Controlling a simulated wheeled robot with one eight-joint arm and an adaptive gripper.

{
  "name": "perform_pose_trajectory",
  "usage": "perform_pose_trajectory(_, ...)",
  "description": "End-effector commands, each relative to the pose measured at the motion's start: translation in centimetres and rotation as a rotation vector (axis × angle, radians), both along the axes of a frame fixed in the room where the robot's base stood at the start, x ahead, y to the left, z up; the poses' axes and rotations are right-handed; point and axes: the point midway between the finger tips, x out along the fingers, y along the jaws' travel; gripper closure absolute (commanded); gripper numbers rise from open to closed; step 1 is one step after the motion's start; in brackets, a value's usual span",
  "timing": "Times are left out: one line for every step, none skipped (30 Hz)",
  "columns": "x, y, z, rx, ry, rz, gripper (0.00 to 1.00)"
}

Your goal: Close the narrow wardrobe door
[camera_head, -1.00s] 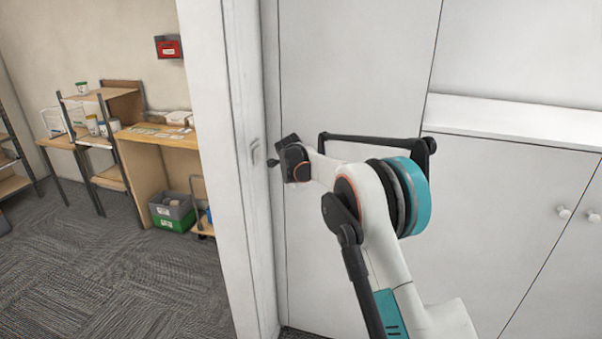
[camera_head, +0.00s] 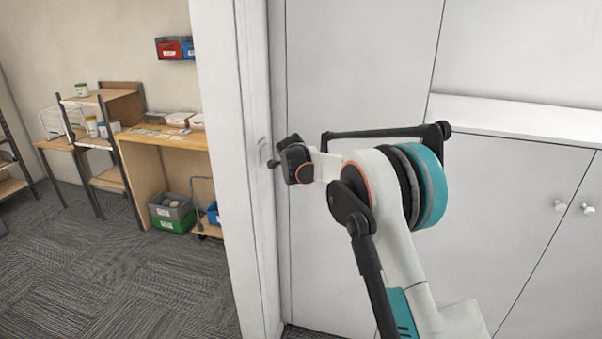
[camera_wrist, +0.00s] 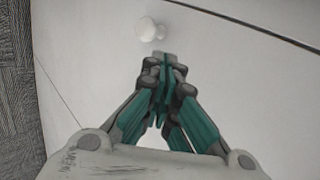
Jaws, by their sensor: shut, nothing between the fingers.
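A tall white panel (camera_head: 255,230) stands left of my arm in the head view, seen steeply from the side. A small pale fitting, probably its knob (camera_head: 263,150), is on it. I cannot tell how far this door stands open. My gripper (camera_head: 273,163) is beside the panel near that fitting, largely hidden behind my wrist. In the wrist view my gripper (camera_wrist: 166,62) is shut and empty, its green-sided fingers together. A round white knob (camera_wrist: 148,29) on a white surface (camera_wrist: 230,70) is just beyond the fingertips. Contact cannot be told.
Wide white cupboard doors (camera_head: 520,210) with two knobs and a ledge (camera_head: 520,118) stand at the right. A wooden desk (camera_head: 165,140) and a green crate (camera_head: 172,220) are at the left. Carpet (camera_head: 110,280) lies open in front of them.

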Motion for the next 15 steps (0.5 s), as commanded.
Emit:
perform_pose_trajectory(-0.6,-0.1,0.7,0.0,0.001,-0.002,1.0)
perform_pose_trajectory(-0.9,0.1,1.0,0.0,0.001,-0.003,1.0)
perform_pose_trajectory(-1.3,0.2,1.4,0.0,0.001,-0.003,1.0)
perform_pose_trajectory(-1.7,0.4,1.8,0.001,0.001,-0.002,1.0)
perform_pose_trajectory(-2.1,0.5,2.1,0.0,0.002,-0.001,1.0)
perform_pose_trajectory(-2.6,0.7,2.5,0.0,0.002,-0.001,1.0)
perform_pose_trajectory(-3.0,0.9,2.9,0.0,0.002,-0.001,1.0)
perform_pose_trajectory(-3.3,1.0,3.3,0.0,0.002,-0.001,1.0)
perform_pose_trajectory(-3.8,1.1,3.7,0.0,0.002,-0.002,1.0)
perform_pose_trajectory(-4.1,1.1,4.0,0.0,0.002,-0.002,1.0)
perform_pose_trajectory(-4.4,1.2,4.3,0.0,0.001,-0.002,1.0)
perform_pose_trajectory(-4.7,1.3,4.6,0.0,0.001,-0.003,1.0)
perform_pose_trajectory(-4.9,1.4,4.8,0.0,0.001,-0.003,1.0)
perform_pose_trajectory(-5.1,1.5,5.0,0.0,0.001,-0.003,1.0)
perform_pose_trajectory(-5.3,1.6,5.2,0.0,0.001,-0.003,1.0)
